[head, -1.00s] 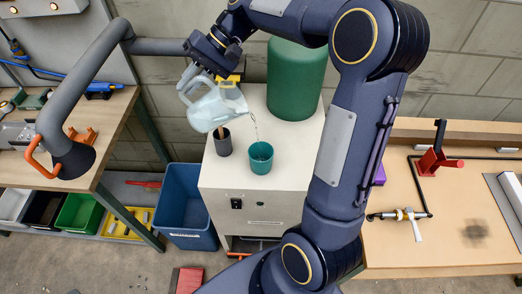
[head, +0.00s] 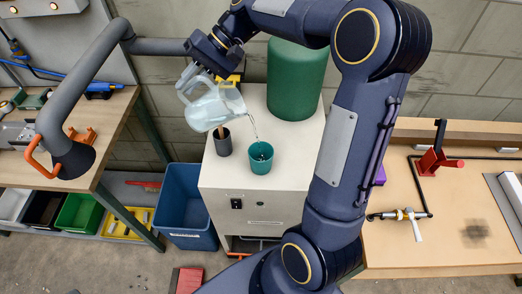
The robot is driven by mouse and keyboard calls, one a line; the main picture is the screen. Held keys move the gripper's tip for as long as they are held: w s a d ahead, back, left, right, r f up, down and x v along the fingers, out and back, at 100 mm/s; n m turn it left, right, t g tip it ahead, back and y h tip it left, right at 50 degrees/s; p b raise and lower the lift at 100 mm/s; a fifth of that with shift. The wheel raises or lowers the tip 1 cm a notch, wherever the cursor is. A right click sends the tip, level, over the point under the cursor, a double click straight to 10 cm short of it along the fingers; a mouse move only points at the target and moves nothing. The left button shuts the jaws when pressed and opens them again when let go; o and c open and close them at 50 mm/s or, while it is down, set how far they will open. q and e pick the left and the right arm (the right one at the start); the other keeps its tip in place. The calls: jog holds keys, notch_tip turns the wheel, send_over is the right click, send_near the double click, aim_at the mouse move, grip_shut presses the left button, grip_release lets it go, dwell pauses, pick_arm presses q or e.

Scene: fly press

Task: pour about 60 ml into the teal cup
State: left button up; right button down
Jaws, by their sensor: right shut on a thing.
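The teal cup (head: 261,160) stands upright on the beige cabinet top (head: 300,150). A clear jug (head: 213,107) with pale bluish liquid is tilted above and left of the cup, its spout side toward the right. A thin stream (head: 252,128) runs from the jug down to the cup, and small light specks show inside the cup's mouth. My right gripper (head: 207,66) is shut on the jug at its upper left; the fingertips are partly hidden. My left gripper is not in view.
A dark grey cup (head: 222,143) with a wooden stick stands left of the teal cup, under the jug. A green cylinder (head: 296,80) stands behind. A grey extraction arm (head: 82,95) hangs at left. A blue bin (head: 185,208) is on the floor.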

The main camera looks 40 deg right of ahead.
jog(key=shift+a+r+p, duration=0.1)
jog(key=shift+r+p, duration=0.15)
jog(key=shift+p, duration=0.05)
jog(key=w+a+f+g+h, duration=0.2)
jog(key=h, duration=0.1)
jog(key=shift+w+a+f+m, duration=0.1)
jog(key=shift+a+f+m, duration=0.05)
jog(key=shift+a+m, duration=0.2)
jog(key=shift+w+a+f+g+h, duration=0.5)
jog(key=shift+a+f+g+h, duration=0.1)
jog(key=shift+f+h, duration=0.15)
jog(key=shift+d, duration=0.1)
jog(key=shift+f, duration=0.1)
dwell(0.9)
